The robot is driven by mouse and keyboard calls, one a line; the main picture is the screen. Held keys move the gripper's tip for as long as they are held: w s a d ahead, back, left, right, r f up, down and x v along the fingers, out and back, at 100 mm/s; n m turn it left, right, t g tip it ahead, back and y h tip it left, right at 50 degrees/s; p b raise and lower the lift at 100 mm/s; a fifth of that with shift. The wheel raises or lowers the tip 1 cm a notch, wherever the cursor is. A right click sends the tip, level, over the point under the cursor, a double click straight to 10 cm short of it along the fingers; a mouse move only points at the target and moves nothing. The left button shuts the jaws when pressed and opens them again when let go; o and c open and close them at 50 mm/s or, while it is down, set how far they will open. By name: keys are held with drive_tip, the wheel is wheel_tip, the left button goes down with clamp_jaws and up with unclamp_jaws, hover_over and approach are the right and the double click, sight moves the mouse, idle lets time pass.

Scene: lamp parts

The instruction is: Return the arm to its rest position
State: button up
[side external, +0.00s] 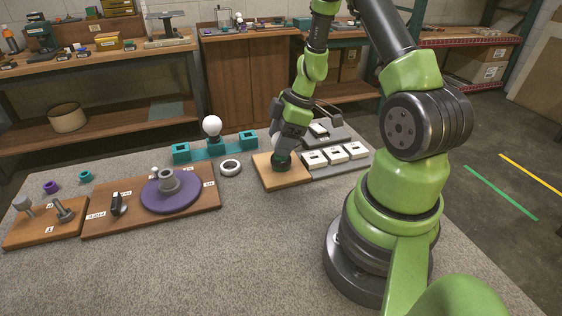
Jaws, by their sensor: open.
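My arm (305,75) is mine, green and dark grey, and it bends down over the far side of the grey table. My gripper (279,138) is open above a small wooden board (290,179). A dark round part with a green rim (281,163) stands on that board, just below my gripper. I cannot tell whether the fingers touch anything. A pale rounded surface shows beside the fingers, mostly hidden by them.
A white bulb (213,127) stands on a teal holder (215,149). A white ring (230,167) lies nearby. A purple disc base (171,193) sits on a brown board (110,220). White blocks (335,153) stand on a grey tray at right. The table front (210,270) is clear.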

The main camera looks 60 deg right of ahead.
drive_tip(key=n+g, duration=0.1)
drive_tip(key=n, duration=0.2)
drive_tip(key=n+g+y, duration=0.1)
drive_tip(key=n, duration=0.3)
drive_tip(key=shift+c, duration=0.4)
drive_tip(key=c, duration=0.6)
drive_tip(key=m+t, duration=0.1)
drive_tip(key=m, duration=0.2)
drive_tip(key=m+t+h, duration=0.1)
drive_tip(key=m, duration=0.3)
drive_tip(key=o, duration=0.9)
